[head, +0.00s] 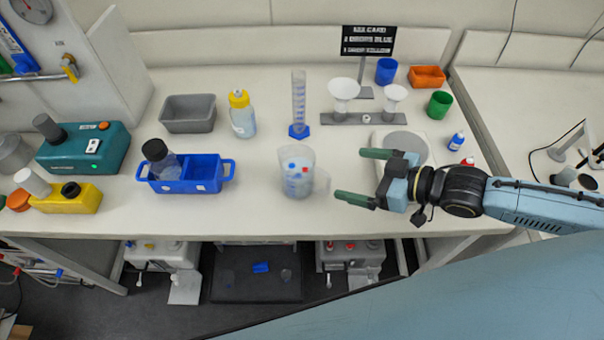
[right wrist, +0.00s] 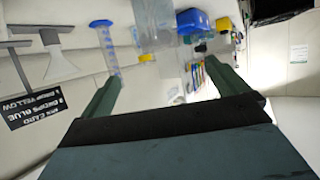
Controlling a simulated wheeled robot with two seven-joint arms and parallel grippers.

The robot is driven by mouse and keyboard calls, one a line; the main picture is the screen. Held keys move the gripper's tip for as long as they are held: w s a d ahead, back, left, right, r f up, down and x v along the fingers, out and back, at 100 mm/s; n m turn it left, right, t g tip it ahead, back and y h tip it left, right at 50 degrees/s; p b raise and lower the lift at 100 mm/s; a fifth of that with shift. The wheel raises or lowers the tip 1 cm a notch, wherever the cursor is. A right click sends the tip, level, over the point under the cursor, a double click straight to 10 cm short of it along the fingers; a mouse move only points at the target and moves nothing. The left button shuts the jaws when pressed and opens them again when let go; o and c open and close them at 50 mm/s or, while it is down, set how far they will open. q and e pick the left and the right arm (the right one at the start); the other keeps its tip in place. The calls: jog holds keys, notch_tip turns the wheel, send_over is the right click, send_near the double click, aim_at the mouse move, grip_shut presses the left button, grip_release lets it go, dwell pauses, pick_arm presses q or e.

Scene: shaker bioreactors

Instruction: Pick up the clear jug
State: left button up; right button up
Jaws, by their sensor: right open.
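My right gripper (head: 354,175) is open and empty, just right of the jug. Its two green fingers point left toward the handle, and there appears to be a small gap to it. In the right wrist view, the fingers (right wrist: 160,74) are spread apart with nothing between them. My left gripper is not in view.
A blue tray (head: 215,184) with a dark-capped bottle stands left of the jug. A graduated cylinder (head: 299,100) stands behind it. A yellow-capped bottle (head: 242,114) is behind left. A funnel stand (head: 350,118) and a round grey plate (head: 405,145) are behind right.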

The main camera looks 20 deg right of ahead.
aim_at(314, 165)
jog(key=x, duration=0.7)
jog(key=shift+w+a, duration=0.1)
jog(key=shift+w, duration=0.15)
jog(key=shift+p+x, duration=0.3)
jog(key=shift+x, duration=2.6)
jog(key=shift+s, duration=0.1)
jog(key=shift+c, duration=0.5)
jog(key=c, duration=1.7)
